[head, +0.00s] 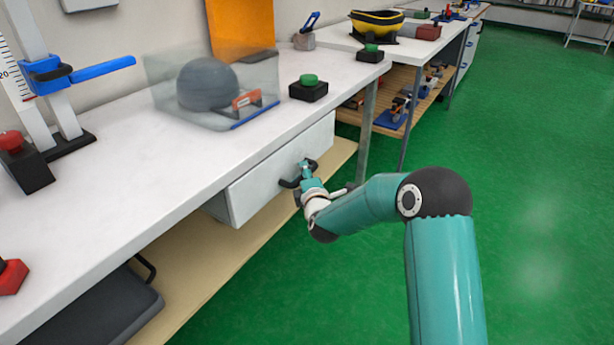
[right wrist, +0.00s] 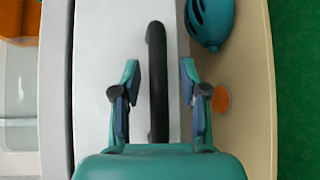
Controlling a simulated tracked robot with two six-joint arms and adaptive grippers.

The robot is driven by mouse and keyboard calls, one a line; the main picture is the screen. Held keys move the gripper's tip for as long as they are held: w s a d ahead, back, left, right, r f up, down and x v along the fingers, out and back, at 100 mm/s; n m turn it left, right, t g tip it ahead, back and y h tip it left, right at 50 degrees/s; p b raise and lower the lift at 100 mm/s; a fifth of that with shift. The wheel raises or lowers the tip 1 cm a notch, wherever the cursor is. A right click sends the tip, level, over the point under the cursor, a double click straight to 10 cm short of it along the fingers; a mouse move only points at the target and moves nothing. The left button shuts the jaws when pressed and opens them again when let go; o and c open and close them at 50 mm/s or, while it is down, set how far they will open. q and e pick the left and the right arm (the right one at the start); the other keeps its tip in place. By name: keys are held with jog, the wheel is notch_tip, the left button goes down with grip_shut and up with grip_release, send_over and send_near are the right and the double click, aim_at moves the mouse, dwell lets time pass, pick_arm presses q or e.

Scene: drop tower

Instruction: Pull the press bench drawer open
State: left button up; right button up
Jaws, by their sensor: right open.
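The press bench drawer (head: 258,192) is a white box under the bench top, and its front looks about flush with the bench edge. Its black bar handle (head: 288,183) is on the front. My right gripper (head: 305,170) is at the handle. In the right wrist view, the open fingers of the right gripper (right wrist: 159,72) stand on either side of the black handle (right wrist: 157,42), with a gap on both sides. The drawer front (right wrist: 97,60) shows pale behind it. My left gripper is not in view.
The white bench top (head: 150,150) carries a clear-guarded grey dome (head: 207,84), a green button box (head: 308,88) and a red button box (head: 25,165). A wooden lower shelf (head: 215,265) runs beneath the drawer; a teal helmet (right wrist: 208,22) shows there. Green floor (head: 540,180) at right is clear.

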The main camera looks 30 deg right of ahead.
grip_shut()
jog(key=shift+d, duration=0.1)
dwell(0.4)
